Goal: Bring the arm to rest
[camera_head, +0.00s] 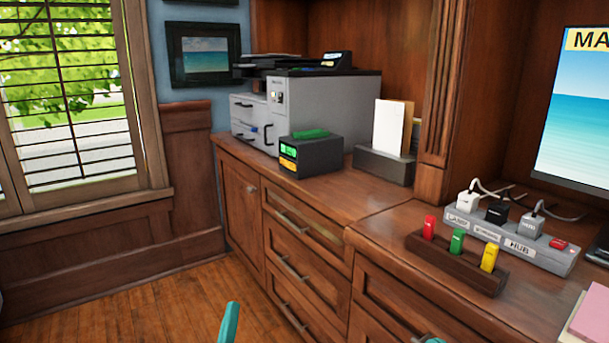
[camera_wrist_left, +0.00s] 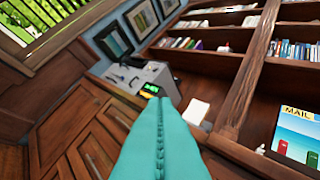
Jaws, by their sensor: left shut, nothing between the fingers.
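My left gripper (camera_head: 229,326) shows at the bottom edge of the head view as a teal fingertip, in front of the cabinet drawers and over the wood floor. In the left wrist view the two teal fingers of my left gripper (camera_wrist_left: 160,108) are pressed together along a seam, with nothing between them. It touches nothing that I can see. Only a small teal sliver (camera_head: 434,341) shows at the bottom edge right of centre in the head view, likely my right gripper; the rest of it is cut off.
The wooden counter (camera_head: 335,205) bears a printer (camera_head: 330,105), a dark box (camera_head: 312,157), a letter holder (camera_head: 384,166), a power strip (camera_head: 515,240) and a block with coloured sticks (camera_head: 456,262). A monitor (camera_head: 575,130) stands right. The floor (camera_head: 150,305) at left is clear.

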